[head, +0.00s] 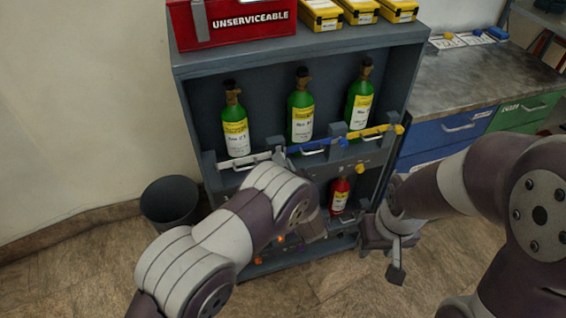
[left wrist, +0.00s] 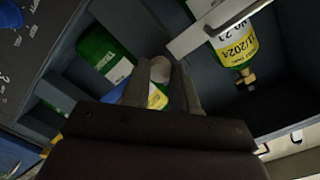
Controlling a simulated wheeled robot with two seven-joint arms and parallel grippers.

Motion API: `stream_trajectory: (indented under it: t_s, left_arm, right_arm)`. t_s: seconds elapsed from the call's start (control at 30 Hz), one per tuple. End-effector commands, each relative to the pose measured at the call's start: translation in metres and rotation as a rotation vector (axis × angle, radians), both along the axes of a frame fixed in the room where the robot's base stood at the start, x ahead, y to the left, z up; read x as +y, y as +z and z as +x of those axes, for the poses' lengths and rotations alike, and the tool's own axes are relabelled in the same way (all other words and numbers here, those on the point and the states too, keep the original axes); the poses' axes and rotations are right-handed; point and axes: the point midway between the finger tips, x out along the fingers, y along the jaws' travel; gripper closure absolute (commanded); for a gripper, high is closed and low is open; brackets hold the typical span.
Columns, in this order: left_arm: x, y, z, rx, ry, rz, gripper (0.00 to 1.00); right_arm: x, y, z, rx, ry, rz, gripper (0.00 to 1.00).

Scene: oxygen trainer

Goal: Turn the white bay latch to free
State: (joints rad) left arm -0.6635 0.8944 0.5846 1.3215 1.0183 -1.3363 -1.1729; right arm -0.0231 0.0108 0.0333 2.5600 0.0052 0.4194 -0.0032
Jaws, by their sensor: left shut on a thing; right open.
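The white bay bar (head: 250,160) runs level across the front of the left bay of the grey rack, before a green bottle (head: 235,125). It also shows in the left wrist view (left wrist: 212,28), with the bottle upside down behind it. The pale round latch knob (left wrist: 160,69) is between the fingertips of my left gripper (left wrist: 161,82), which is shut on it. In the head view my left arm hides most of that gripper. The latch's exact angle is hard to tell. My right gripper (head: 388,252) is open and empty, right of the rack's lower part.
A blue bar (head: 320,147) and a yellow bar (head: 375,132) cross the neighbouring bays, each before a green bottle. A red bottle (head: 340,194) stands on the shelf below. A dark bin (head: 170,202) stands left of the rack. A workbench (head: 480,80) is at the right.

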Motion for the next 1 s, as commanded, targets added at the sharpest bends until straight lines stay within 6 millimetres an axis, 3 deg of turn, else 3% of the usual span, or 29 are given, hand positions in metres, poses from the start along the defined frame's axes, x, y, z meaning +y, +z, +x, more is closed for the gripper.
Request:
stream_trajectory:
  t_s: [0.57,0.6,0.67,1.0]
  left_arm:
    - [-0.0004,-0.0005,-0.0001,0.010,-0.001,0.029,1.00]
    - [-0.0004,-0.0005,-0.0001,0.010,-0.001,0.029,0.66]
    - [-0.0003,-0.0004,-0.0001,0.010,-0.001,0.028,0.47]
    - [-0.0020,-0.0002,-0.0043,0.009,-0.001,0.029,0.47]
  right_arm:
    - [0.0000,0.0008,0.0000,0.000,0.000,0.000,0.57]
    - [0.0000,0.0008,0.0000,0.000,0.000,0.000,0.57]
    - [0.0000,0.0008,0.0000,0.000,0.000,0.000,0.57]
    - [0.0000,0.0005,0.0000,0.000,0.000,0.000,0.57]
